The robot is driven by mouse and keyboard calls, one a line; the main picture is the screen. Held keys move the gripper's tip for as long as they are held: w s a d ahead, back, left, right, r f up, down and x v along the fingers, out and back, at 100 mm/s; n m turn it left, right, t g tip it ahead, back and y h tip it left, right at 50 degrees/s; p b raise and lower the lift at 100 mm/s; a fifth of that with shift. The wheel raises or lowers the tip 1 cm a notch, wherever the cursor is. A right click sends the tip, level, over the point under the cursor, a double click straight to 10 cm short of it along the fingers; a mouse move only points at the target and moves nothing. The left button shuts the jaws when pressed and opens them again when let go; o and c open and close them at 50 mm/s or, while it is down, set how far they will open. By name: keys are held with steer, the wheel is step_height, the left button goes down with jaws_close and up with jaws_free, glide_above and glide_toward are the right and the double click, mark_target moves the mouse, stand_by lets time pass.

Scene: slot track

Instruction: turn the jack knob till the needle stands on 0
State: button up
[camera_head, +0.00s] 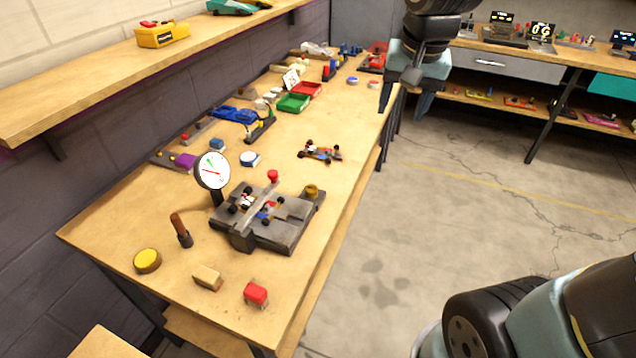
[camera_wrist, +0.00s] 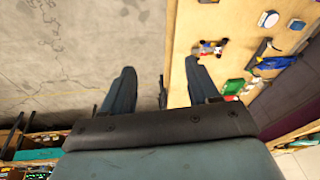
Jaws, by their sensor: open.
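A round white dial gauge (camera_head: 212,170) with a red needle and a green mark stands at the left of a dark grey jig (camera_head: 265,222) on the bench. The needle lies roughly level; its numbers are too small to read. A brass knob (camera_head: 312,191) sits at the jig's right rear corner, and a red knob (camera_head: 272,176) stands at its back. I cannot tell for certain which is the jack knob. A small car rests on the jig. My gripper (camera_head: 402,112) is open and empty, high beyond the bench's right edge, apart from the jig. Its spread fingers show in the wrist view (camera_wrist: 160,82).
A loose small car (camera_head: 320,151) lies behind the jig. Green (camera_head: 293,102) and red trays stand farther back. A shelf (camera_head: 130,65) overhangs left.

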steer(key=w+a+f+m+g, duration=0.1)
steer(key=w+a+f, duration=0.15)
steer(key=a, duration=0.25)
steer(key=w+a+f+g, duration=0.1)
steer(key=w+a+f, duration=0.1)
steer(key=a+f, duration=0.15)
steer(key=m+g, duration=0.1)
glide_toward(313, 188)
steer(key=shift+h, duration=0.3)
steer(key=f, duration=0.8)
steer(key=shift+a+f, duration=0.3)
steer(key=shift+a, duration=0.1)
steer(key=c, duration=1)
steer(key=shift+o, duration=1)
steer(key=shift+d+f, duration=0.1)
steer(key=shift+d, duration=0.45)
steer(key=shift+a, duration=0.4)
steer(key=shift+c, duration=1.2)
steer(key=shift+n, duration=0.4)
